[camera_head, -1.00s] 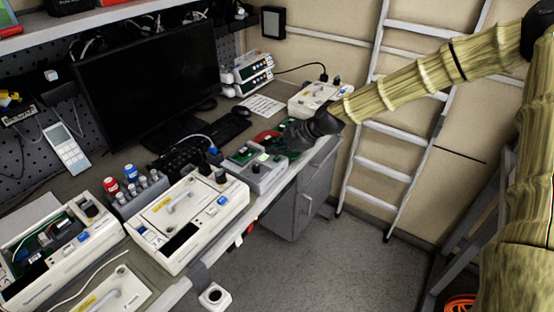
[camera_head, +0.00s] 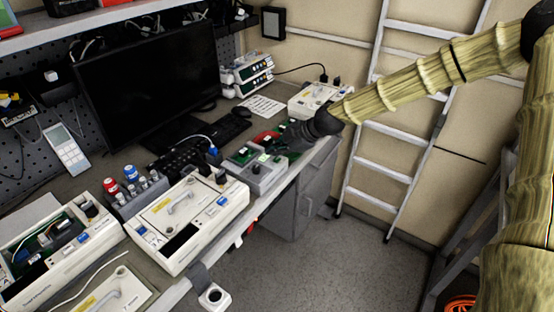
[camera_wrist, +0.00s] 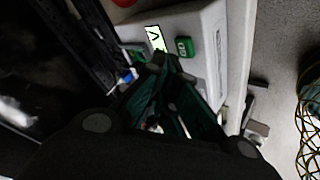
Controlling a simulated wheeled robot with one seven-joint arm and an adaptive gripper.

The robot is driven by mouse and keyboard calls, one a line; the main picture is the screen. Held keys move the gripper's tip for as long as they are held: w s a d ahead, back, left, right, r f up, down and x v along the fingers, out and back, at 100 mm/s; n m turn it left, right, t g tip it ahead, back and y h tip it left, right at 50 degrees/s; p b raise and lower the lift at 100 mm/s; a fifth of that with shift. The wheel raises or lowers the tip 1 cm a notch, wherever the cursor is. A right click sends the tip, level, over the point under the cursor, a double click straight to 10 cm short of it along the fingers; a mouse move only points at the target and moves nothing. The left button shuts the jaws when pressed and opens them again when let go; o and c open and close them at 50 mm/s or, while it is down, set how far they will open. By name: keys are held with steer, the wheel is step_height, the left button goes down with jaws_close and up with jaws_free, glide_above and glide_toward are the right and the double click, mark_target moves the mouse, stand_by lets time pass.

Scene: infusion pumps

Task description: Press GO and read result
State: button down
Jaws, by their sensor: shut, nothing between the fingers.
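A grey test box (camera_head: 262,177) with a small green board beside it sits near the front edge of the bench in the head view. In the wrist view its pale top (camera_wrist: 205,30) carries a green GO button (camera_wrist: 184,47) and a lit display (camera_wrist: 155,38) with a dark angular mark, possibly a check mark. My gripper (camera_wrist: 166,62) is shut and empty, with its fingertips just beside the GO button and display. I cannot tell if they touch the box. In the head view my gripper (camera_head: 290,150) is dark and reaches in from the right.
White infusion pumps stand at the front left (camera_head: 190,215) and at the back (camera_head: 308,100). A ladder (camera_head: 400,120) leans on the wall. The floor in front is open.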

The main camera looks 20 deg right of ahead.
mark_target(276, 161)
steer(key=shift+f, duration=0.2)
steer(key=shift+f+b, duration=0.25)
steer(key=shift+b, duration=0.3)
steer(key=shift+f+b, duration=0.4)
stand_by(0.6)
steer(key=shift+r, duration=0.2)
steer(key=shift+r+p, duration=0.3)
steer(key=shift+r, duration=0.35)
steer(key=shift+r+p, duration=1.15)
steer(key=shift+r, duration=1.35)
steer(key=shift+s+f, duration=0.1)
